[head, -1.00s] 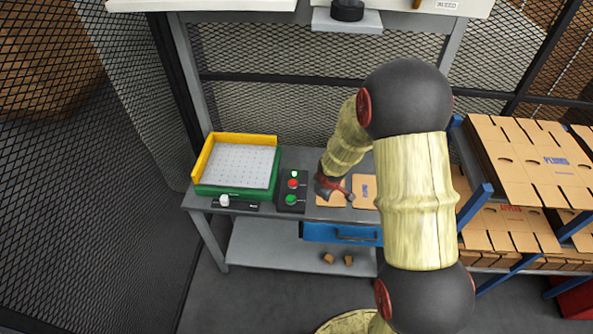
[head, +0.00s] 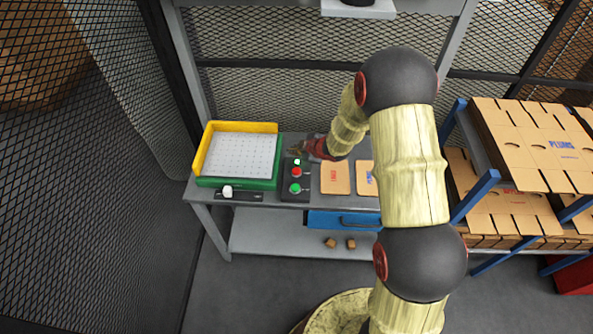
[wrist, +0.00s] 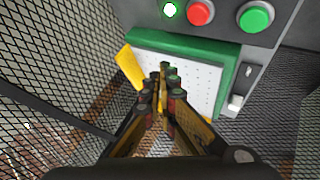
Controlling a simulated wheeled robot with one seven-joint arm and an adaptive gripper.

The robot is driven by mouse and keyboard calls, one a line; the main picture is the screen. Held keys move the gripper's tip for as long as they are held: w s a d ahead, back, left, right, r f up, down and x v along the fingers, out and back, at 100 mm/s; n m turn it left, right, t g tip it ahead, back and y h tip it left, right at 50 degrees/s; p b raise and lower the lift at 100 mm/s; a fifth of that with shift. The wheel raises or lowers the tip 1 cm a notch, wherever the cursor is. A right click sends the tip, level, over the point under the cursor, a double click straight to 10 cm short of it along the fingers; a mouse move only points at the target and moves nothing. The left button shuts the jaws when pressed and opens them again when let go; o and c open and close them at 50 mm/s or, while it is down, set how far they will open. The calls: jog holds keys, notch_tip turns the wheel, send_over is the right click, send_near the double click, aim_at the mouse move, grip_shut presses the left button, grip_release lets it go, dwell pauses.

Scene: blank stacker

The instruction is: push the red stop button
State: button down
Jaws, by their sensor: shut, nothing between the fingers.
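The red stop button (head: 296,171) sits in the middle of a dark control panel (head: 286,193), between a small lit lamp (head: 296,161) and a green button (head: 295,188). In the wrist view the red button (wrist: 201,11) is near the top edge, with the green button (wrist: 255,17) right of it and the lamp (wrist: 169,9) left. My gripper (head: 296,150) is by the panel's far end, beyond the red button and apart from it. In the wrist view my gripper (wrist: 163,74) is shut and empty, its fingers appearing over the tray.
A green and yellow tray (head: 234,183) stands left of the panel. A white knob (head: 228,191) is in front of it. Cardboard blanks (head: 335,178) lie right of the panel. Mesh fencing (head: 290,100) stands behind the bench.

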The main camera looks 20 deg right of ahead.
aim_at(295, 172)
notch_tip(295, 172, down, 9)
jog(key=b, duration=0.7)
jog(key=shift+r+b, duration=0.1)
jog(key=shift+b, duration=0.2)
dwell(1.0)
jog(key=shift+f+b, duration=0.3)
jog(key=shift+f, duration=0.15)
jog(key=shift+f+b, duration=0.3)
jog(key=shift+f, duration=0.2)
dwell(0.6)
jog(key=shift+s+r, duration=0.1)
jog(key=shift+r+p, duration=0.85)
